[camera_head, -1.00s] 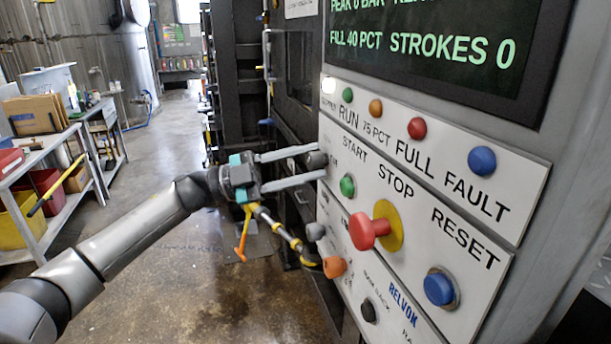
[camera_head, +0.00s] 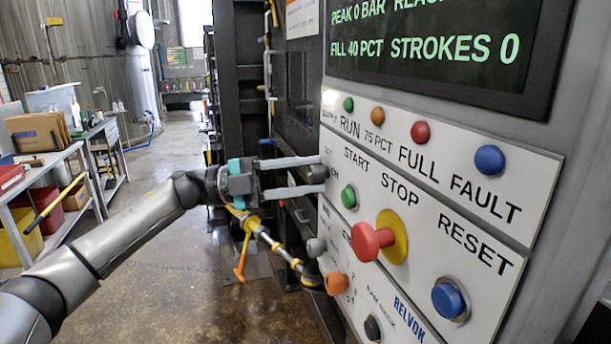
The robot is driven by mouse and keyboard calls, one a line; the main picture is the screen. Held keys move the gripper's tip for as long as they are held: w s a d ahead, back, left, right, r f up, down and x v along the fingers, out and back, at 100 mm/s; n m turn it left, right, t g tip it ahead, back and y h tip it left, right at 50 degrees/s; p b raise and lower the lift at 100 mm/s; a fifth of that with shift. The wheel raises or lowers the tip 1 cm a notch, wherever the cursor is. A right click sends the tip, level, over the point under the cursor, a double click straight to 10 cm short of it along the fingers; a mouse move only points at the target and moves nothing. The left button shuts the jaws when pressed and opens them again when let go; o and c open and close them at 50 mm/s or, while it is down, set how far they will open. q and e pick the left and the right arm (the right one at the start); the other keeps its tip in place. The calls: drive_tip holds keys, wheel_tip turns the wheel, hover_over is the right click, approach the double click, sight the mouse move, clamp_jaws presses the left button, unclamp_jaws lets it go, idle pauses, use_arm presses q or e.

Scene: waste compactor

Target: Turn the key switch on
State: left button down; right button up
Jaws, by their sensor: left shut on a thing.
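The key switch (camera_head: 316,174) is a dark grey knob at the left end of the panel's button row, beside small "OFF" and "ON" lettering. My left gripper (camera_head: 322,174) reaches in from the left. Its two long grey fingers lie above and below the knob and are shut on it. The fingers partly cover the switch, so its exact turn position cannot be told. My right gripper is not in view.
Close by on the panel are the green START button (camera_head: 349,197), red STOP button (camera_head: 372,242), blue RESET button (camera_head: 449,299), a grey knob (camera_head: 316,247) and an orange knob (camera_head: 336,283). The screen (camera_head: 430,50) reads "FILL 40 PCT STROKES 0".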

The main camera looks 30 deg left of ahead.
use_arm(q)
drive_tip(key=shift+c, duration=2.2)
unclamp_jaws()
drive_tip(key=b+v, duration=0.3)
drive_tip(key=v, duration=1.2)
drive_tip(key=shift+b, duration=0.3)
drive_tip(key=shift+s+a, duration=0.1)
